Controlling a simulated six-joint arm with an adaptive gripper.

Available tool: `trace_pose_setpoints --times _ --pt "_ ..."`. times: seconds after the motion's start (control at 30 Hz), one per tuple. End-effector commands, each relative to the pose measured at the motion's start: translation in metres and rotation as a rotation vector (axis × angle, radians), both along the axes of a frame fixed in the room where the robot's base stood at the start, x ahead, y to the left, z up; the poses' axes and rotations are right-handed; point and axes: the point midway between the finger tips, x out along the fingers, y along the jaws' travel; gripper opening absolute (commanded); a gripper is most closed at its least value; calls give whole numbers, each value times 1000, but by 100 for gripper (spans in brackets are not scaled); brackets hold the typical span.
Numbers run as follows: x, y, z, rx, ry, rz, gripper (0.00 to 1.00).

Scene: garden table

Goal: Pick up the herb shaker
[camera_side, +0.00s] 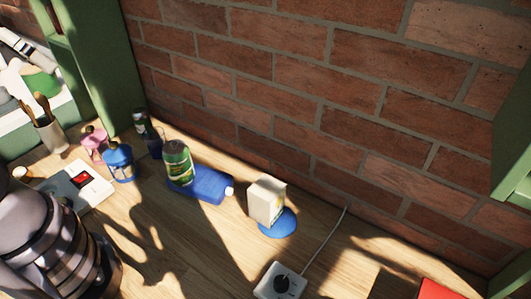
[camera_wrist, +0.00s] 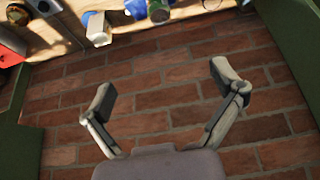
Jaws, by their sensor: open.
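The herb shaker is most likely the green cylinder with a pale top and a printed label (camera_side: 178,163). It stands upright on the wooden table in the side view, right by a blue bottle; I cannot tell if they touch. It also shows, cut off, at the top edge of the wrist view (camera_wrist: 158,12). My gripper (camera_wrist: 165,89) is open and empty in the wrist view, its fingers wide apart in front of the brick wall, apart from the shaker. The side view shows part of my arm at lower left but not clearly my fingers.
The blue bottle (camera_side: 208,187) lies on its side. A white carton (camera_side: 266,199) stands on a blue disc (camera_side: 278,224) to the right. A blue lidded pot (camera_side: 119,164) and a pink item (camera_side: 94,142) are left. A corded white box (camera_side: 280,281) lies in front. The wall is close behind.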

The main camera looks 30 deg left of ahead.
Motion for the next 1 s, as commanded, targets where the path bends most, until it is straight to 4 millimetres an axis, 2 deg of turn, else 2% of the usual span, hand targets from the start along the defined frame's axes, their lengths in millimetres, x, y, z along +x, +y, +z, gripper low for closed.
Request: trace_pose_setpoints --times 0.3,0.37,0.73,0.87,1.0 --pt "0 0 0 2 1 -1 93" --pt "0 0 0 3 1 -1 87" --pt "3 3 0 18 16 -5 87" --pt "21 16 -2 101 103 -33 87" --pt "58 44 -11 272 281 -109 87"
